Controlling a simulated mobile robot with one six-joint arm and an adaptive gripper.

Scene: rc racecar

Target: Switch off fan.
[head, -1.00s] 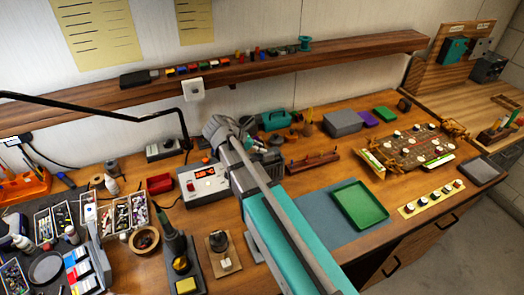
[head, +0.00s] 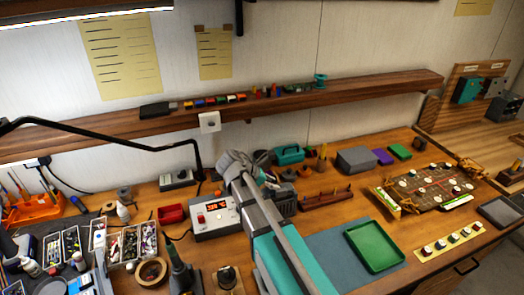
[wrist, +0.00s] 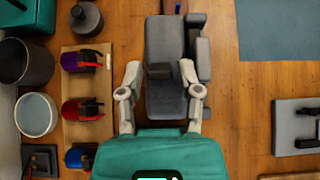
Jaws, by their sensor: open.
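My gripper (wrist: 161,72) is open in the wrist view, its two pale fingers spread apart. A grey blocky device, apparently a vise (wrist: 172,75), lies below and between them; I see nothing gripped. In the head view my arm crosses the bench and I cannot make out the fingers. A small dark round device on a wooden base (head: 226,279), possibly the fan, stands at the bottom edge, left of my arm and partly cut off. Its switch is not clearly visible now. No fan shows in the wrist view.
A power supply (head: 214,216) with a lit red display stands left of my arm. A soldering iron stand (head: 182,276) is near the front. A wooden tool rack (head: 326,197), a green tray (head: 374,247) and a blue-grey mat (head: 325,262) lie to the right.

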